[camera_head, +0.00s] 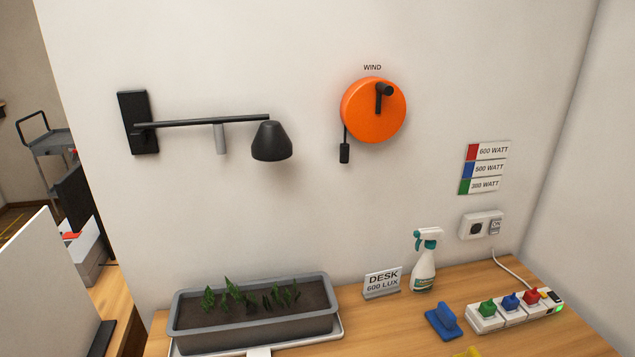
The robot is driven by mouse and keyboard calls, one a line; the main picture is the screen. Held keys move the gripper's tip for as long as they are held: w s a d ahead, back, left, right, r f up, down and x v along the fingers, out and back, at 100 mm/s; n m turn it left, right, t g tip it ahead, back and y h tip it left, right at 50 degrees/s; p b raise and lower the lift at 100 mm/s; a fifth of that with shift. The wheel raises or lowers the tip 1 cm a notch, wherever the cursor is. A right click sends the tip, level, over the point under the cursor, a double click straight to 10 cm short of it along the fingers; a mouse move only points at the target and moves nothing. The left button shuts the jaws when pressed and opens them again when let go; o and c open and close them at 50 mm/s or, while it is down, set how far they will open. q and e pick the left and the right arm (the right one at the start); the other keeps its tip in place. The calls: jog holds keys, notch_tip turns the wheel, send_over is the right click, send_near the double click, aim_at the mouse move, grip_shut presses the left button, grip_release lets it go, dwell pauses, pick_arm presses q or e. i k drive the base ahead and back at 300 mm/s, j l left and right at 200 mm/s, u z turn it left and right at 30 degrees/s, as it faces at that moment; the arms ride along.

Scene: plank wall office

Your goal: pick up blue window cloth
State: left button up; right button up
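A small blue object (442,321) lies on the wooden desk, in front of the spray bottle and left of the power strip. It has a flat base and a raised ridge or grip. It is the only loose blue thing in view that could be the blue window cloth, but its shape does not clearly read as cloth. Nothing touches it from above. Neither of my grippers is in view.
A white spray bottle (424,266) with a teal head, a desk sign (383,282) and a planter (250,332) stand along the wall. A power strip (547,315) with coloured plugs lies right. A yellow thing (467,352) is cut off below. A black lamp (271,142) juts from the wall.

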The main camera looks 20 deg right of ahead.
aim_at(442, 319)
jog(key=z, duration=1.3)
